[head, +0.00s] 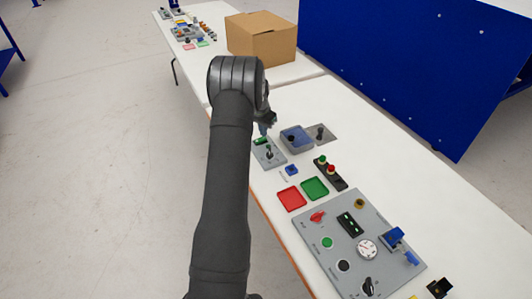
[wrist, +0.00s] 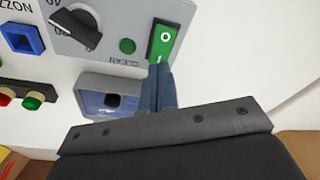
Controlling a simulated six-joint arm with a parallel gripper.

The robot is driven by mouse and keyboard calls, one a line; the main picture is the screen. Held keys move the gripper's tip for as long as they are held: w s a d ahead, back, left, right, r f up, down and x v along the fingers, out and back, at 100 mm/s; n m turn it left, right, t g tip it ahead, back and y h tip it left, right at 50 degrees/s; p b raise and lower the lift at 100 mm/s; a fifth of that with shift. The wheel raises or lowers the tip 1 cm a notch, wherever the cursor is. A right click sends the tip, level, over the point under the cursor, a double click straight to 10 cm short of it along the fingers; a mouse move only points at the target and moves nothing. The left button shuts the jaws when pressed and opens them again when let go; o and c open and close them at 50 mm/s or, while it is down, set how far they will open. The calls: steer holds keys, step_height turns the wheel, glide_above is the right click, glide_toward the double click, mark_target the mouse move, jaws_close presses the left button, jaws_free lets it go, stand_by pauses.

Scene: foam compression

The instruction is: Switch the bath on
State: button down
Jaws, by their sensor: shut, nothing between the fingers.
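The grey control panel (head: 270,157) has a black knob (wrist: 75,28), a small round green indicator (wrist: 127,46) and a green rocker switch (wrist: 163,42) marked O and I. The panel is marked CLEAN in the wrist view. A grey bath with a blue basin (head: 297,136) stands beside it; it also shows in the wrist view (wrist: 92,84), partly behind my gripper. My gripper (wrist: 159,68) is shut and empty. Its fingertips are at the lower end of the rocker; I cannot tell whether they touch it. In the head view my gripper (head: 265,130) is just above the panel.
A box with red and green buttons (head: 330,172), a small blue square (head: 291,169), a red tray (head: 292,198) and a green tray (head: 315,188) lie nearby. A large instrument panel (head: 330,262) is at the front. A cardboard box (head: 262,38) stands behind.

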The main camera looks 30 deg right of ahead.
steer(key=shift+f, duration=0.8)
steer(key=shift+r, duration=3.55)
steer(key=shift+f, duration=0.1)
step_height(320, 180, down, 7)
steer(key=shift+r, duration=0.1)
steer(key=shift+r, duration=0.1)
